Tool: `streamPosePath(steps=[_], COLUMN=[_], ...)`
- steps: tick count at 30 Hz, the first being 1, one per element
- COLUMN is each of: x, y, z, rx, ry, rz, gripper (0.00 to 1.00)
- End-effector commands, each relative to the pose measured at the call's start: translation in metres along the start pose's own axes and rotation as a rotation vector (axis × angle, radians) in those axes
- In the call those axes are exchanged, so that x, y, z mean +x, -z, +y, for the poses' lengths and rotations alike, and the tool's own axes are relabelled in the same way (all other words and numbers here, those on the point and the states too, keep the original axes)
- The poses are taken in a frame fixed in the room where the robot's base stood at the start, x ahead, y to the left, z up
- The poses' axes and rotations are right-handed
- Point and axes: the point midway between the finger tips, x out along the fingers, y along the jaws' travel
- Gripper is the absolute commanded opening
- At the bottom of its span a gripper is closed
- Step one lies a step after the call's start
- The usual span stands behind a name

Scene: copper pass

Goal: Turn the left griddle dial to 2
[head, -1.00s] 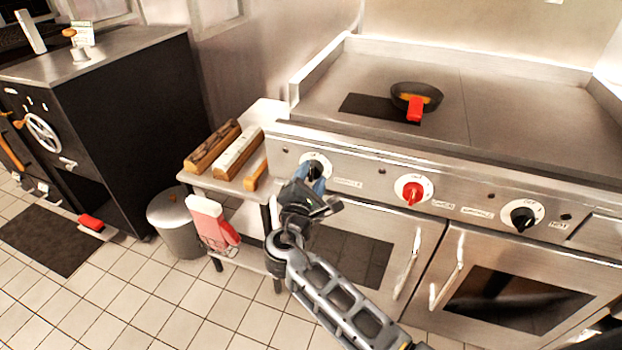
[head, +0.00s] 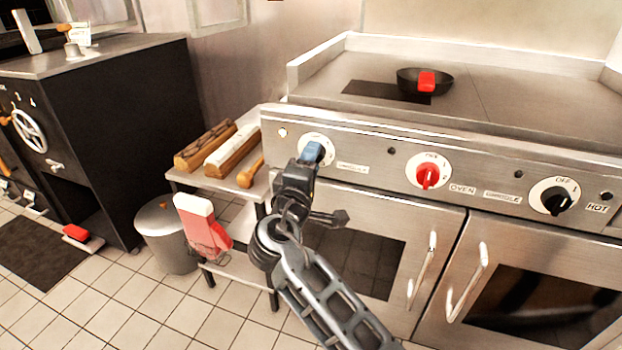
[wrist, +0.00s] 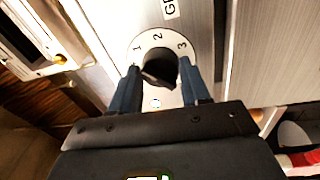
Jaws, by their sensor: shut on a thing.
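The left griddle dial (head: 327,143) is on the far left of the griddle's front panel. In the head view my gripper (head: 313,152) covers most of it, and only part of its white plate shows. In the wrist view the dial's dark knob (wrist: 158,68) sits between my two blue fingers, which are shut on its sides. The numbers 1, 2 and 3 show on the white plate around the knob, with 2 near the top. I cannot tell for sure which number the knob points to.
A red oven dial (head: 428,172) and a black dial (head: 553,197) are farther right on the panel. A pan (head: 408,80) with a red handle sits on the griddle top. A side shelf with wood blocks (head: 232,150) and a hanging red-and-white mitt (head: 203,228) stands left of my arm.

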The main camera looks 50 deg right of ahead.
Motion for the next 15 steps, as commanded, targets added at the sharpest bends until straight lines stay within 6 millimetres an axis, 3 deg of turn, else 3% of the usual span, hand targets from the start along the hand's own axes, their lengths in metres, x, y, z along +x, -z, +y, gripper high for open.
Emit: streamPosePath(steps=[1, 15], x=[-0.0012, -0.0007], y=[-0.0004, 0.001], z=[-0.0086, -0.0094], rx=[0.045, 0.484], ry=[-0.004, -0.041], rz=[-0.003, -0.041], gripper=[0.16, 0.16])
